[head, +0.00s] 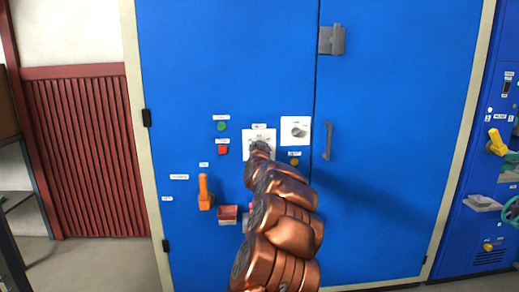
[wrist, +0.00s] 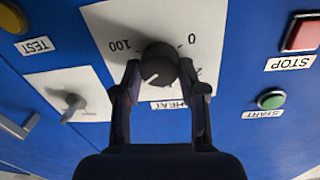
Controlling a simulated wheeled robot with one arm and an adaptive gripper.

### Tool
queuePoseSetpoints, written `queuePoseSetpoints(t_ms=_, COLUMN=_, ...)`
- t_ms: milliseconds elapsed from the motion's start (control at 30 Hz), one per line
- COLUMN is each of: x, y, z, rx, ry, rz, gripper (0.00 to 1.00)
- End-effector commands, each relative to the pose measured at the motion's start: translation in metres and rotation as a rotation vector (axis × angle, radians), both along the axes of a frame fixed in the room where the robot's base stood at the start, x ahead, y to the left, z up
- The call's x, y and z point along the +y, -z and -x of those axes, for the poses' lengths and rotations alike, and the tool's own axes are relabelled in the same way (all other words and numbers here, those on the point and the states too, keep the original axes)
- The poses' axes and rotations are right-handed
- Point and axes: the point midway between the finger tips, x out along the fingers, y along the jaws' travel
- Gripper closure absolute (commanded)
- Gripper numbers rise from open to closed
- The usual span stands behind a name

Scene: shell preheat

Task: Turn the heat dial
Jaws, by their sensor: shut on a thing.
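The heat dial (wrist: 160,60) is a dark round knob on a white plate (wrist: 112,22) with a scale marked 0 and 100 and a HEAT label. In the wrist view the writing is upside down. My gripper (wrist: 160,72) has one finger on each side of the dial and is shut on it. A light pointer mark shows on the dial's near face. In the head view my gripper (head: 259,146) is at the white plate (head: 249,136) on the blue cabinet and mostly hides the dial. The label below the dial is partly covered by the fingers.
A second plate with a grey knob (head: 298,131) is to the right. A green start button (head: 222,126) and red stop button (head: 222,149) are to the left. A yellow test button (head: 294,161), orange lever (head: 205,194) and red box (head: 228,214) are lower.

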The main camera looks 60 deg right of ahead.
Motion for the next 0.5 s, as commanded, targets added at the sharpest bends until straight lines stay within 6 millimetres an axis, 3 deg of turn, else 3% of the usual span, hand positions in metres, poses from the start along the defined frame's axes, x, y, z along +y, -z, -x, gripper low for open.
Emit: queuePoseSetpoints(t_ms=500, x=0.0002, y=-0.0004, z=-0.0004, rx=-0.054, ry=-0.001, rz=-0.042, gripper=0.94)
